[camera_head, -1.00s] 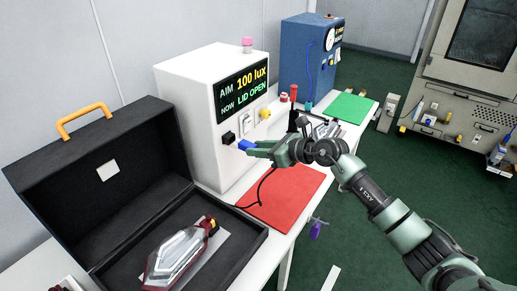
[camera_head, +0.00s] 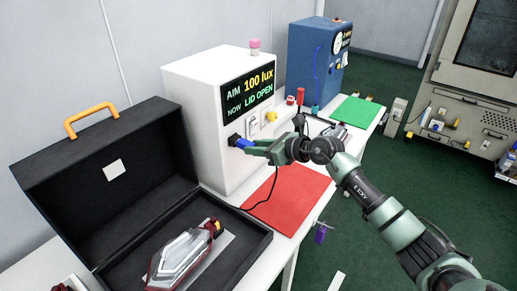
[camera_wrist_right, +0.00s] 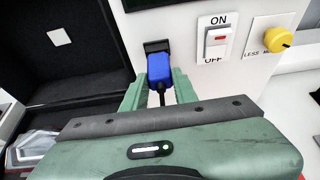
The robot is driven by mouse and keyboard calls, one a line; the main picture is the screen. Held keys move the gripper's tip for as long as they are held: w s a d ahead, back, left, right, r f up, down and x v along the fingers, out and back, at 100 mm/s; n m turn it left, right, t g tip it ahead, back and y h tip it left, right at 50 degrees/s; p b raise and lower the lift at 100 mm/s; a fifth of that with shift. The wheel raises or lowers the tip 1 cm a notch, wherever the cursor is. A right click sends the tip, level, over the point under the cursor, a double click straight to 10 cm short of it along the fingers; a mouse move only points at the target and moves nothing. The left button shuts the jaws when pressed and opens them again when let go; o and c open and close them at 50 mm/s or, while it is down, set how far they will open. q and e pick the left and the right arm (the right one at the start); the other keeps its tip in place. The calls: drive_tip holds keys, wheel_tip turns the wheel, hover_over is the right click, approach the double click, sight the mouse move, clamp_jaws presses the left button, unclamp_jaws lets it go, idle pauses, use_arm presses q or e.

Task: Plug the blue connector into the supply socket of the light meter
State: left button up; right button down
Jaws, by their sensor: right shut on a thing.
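The light meter (camera_head: 205,130) is a white box with a display reading "AIM 100 lux, NOW LID OPEN". Its black supply socket (camera_head: 233,139) is low on the front face and also shows in the right wrist view (camera_wrist_right: 156,46). My right gripper (camera_head: 258,148) is shut on the blue connector (camera_head: 243,143), whose dark cable hangs down. In the right wrist view the connector (camera_wrist_right: 159,70) is between the fingers, its front end meeting the socket and lined up with it. How deep it sits is hidden. My left gripper is not in view.
An ON/OFF switch (camera_wrist_right: 217,38) and a yellow knob (camera_wrist_right: 278,40) are right of the socket. The open black case (camera_head: 110,165) with a lamp (camera_head: 184,255) stands left. A red mat (camera_head: 288,200) lies below my arm. A blue machine (camera_head: 316,60) stands behind.

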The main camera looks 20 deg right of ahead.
idle(0.4)
drive_tip(key=c, duration=1)
unclamp_jaws()
drive_tip(key=b+v, duration=0.2)
drive_tip(key=v, duration=0.5)
drive_tip(key=shift+s+d+r, duration=0.2)
drive_tip(key=shift+s, duration=0.1)
